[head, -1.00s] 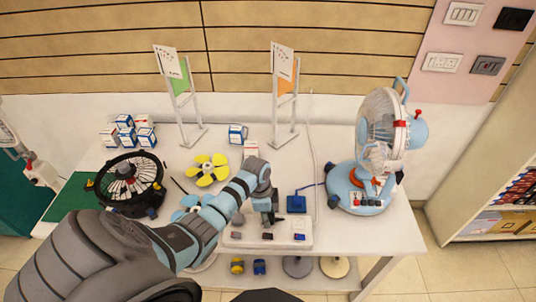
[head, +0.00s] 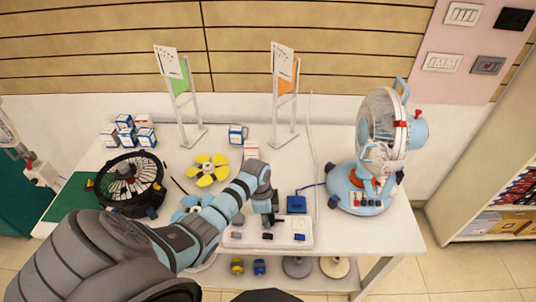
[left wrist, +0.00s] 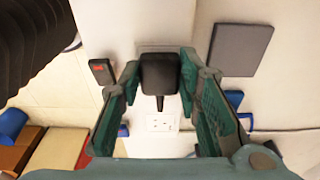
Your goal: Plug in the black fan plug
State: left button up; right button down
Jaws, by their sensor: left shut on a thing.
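The black plug (left wrist: 160,74) is between the fingers of my left gripper (left wrist: 160,62), which is shut on it in the left wrist view. The plug is over a white socket strip (left wrist: 130,25); I cannot tell whether its pins are in a socket. A white socket face (left wrist: 161,122) shows just below the plug. In the head view my left gripper (head: 268,217) points down at the white socket strip (head: 250,243) at the table's front. The blue fan (head: 362,198) stands upright to the right. My right gripper is not in view.
A blue square block (head: 297,204) lies behind the strip, with a cord running toward the fan. A yellow propeller (head: 208,170), a black round fan part (head: 129,180) and several small boxes (head: 125,121) are on the left. The table's right front corner is clear.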

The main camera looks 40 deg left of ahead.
pick_arm(q)
jog(key=shift+f, duration=0.2)
jog(key=o, duration=1.2)
jog(key=shift+c, duration=0.2)
jog(key=shift+s+a+r, duration=0.1)
jog(key=shift+r, duration=1.2)
jog(key=shift+s+a+r, duration=0.1)
jog(key=shift+a+r, duration=0.05)
jog(key=shift+r, duration=1.2)
jog(key=shift+s+a+r, duration=0.1)
jog(key=shift+r, duration=1.2)
